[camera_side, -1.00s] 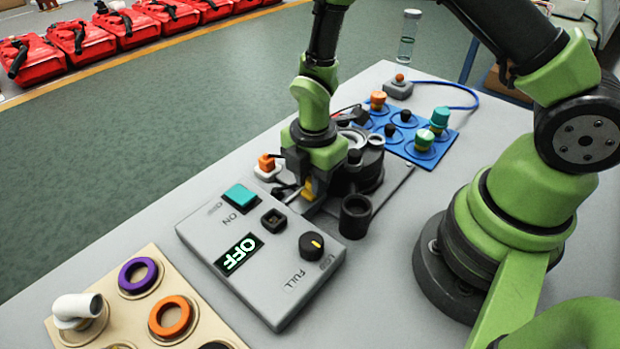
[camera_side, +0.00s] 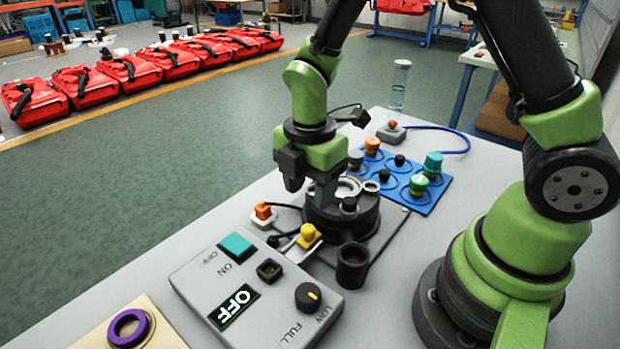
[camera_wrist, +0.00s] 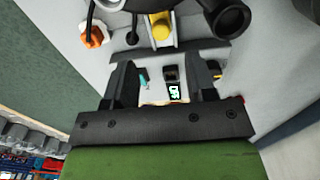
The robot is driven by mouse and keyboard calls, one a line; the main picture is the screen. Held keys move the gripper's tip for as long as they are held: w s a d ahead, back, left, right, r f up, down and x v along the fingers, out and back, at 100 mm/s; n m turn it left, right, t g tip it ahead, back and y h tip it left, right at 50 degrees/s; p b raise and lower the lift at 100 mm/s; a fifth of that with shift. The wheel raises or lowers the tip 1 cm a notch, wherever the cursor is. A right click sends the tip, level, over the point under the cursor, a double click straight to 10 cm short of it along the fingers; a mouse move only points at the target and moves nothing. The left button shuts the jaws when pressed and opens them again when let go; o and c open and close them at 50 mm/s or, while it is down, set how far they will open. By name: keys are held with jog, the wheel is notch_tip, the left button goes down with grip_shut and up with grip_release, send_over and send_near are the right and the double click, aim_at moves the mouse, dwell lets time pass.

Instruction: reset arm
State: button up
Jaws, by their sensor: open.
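My gripper (camera_side: 308,185) is open and hangs above the table, beside the round black fixture (camera_side: 345,212) and higher than the yellow knob (camera_side: 309,236). In the wrist view, the two dark fingers of my gripper (camera_wrist: 165,85) stand apart with nothing between them but the view of the table items beyond. The yellow knob (camera_wrist: 160,28) shows in the wrist view past the fingers. The grey control box (camera_side: 262,300) reads OFF on its small display (camera_side: 234,306).
A blue tray (camera_side: 400,195) with several coloured caps stands behind the fixture. A black cup (camera_side: 352,265), an orange button (camera_side: 263,211) and a clear vial (camera_side: 398,88) are nearby. A beige tray (camera_side: 165,335) lies at the front. Red scrubber tanks (camera_side: 130,72) stand in a row beyond the table.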

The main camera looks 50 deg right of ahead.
jog(key=shift+r, duration=0.7)
jog(key=shift+r, duration=0.1)
jog(key=s+d+r+m+t+y, duration=0.1)
jog(key=s+r+m+t, duration=0.2)
jog(key=s+r+m, duration=0.3)
jog(key=s+r+m+t+y, duration=0.1)
jog(key=s+r+m+t, duration=0.3)
jog(key=s+r+m, duration=0.3)
notch_tip(320, 180, up, 5)
jog(key=m, duration=0.9)
jog(key=shift+d+f, duration=0.15)
jog(key=shift+d, duration=0.25)
